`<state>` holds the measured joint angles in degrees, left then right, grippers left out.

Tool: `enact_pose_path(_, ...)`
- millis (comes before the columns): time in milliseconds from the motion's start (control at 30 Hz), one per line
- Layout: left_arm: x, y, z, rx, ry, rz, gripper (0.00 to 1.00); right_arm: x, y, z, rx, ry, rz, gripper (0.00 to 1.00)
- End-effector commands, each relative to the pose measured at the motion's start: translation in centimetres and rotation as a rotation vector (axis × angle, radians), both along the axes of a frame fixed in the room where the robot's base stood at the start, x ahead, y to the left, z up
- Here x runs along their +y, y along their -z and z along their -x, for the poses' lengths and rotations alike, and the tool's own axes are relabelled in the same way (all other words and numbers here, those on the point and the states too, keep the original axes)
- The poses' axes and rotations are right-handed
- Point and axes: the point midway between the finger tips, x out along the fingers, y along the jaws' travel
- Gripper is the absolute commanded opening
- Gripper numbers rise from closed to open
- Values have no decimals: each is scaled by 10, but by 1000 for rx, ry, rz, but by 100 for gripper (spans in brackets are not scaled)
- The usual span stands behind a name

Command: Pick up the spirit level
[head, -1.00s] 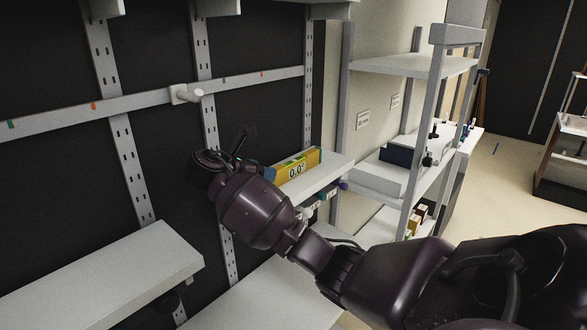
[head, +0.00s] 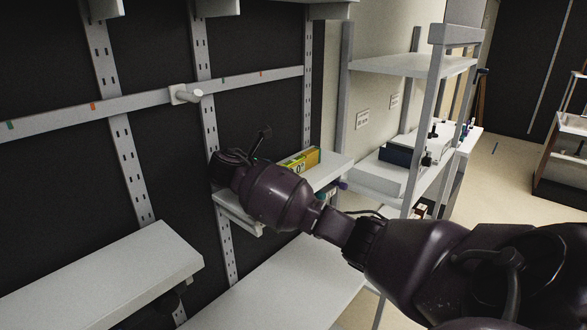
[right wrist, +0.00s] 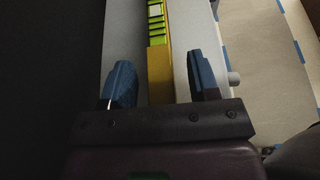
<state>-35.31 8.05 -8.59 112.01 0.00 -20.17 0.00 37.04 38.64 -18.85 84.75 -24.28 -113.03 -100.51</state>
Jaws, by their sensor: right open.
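In the right wrist view the spirit level (right wrist: 159,65) runs up the picture between the two blue fingers. My right gripper (right wrist: 162,82) is open, with one finger on each side of the bar and a gap to both. Its fingertips are hidden behind my arm in the head view. My left gripper is not in view.
Lower white shelves (head: 100,275) stand at the left and below. A shelving rack (head: 412,65) with boxes stands right of the wall shelf. The floor (head: 510,185) at the right is clear.

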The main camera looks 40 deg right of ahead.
Motion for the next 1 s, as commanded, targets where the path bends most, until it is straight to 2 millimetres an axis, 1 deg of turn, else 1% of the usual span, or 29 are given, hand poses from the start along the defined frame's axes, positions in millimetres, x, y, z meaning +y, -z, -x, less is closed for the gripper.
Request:
enact_pose_path(67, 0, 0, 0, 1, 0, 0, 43, 0, 0, 0, 0, 0, 0, 55)
enact_pose_path(100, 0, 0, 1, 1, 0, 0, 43, 0, 0, 0, 0, 0, 0, 54)
enact_pose_path(267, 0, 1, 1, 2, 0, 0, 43, 0, 0, 0, 0, 0, 0, 29)
enact_pose_path(400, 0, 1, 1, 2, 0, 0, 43, 0, 0, 0, 0, 0, 0, 8)
enact_pose_path(467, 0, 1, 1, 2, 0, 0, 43, 0, 0, 0, 0, 0, 0, 0)
enact_pose_path(767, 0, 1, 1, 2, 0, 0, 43, 0, -4, 0, -2, 0, 2, 0)
enact_pose_path(867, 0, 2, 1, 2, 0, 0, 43, 0, -15, 0, -5, 0, 3, 0)
enact_pose_path(1000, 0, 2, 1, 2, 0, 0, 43, 1, -37, -1, -6, -1, -1, 0)
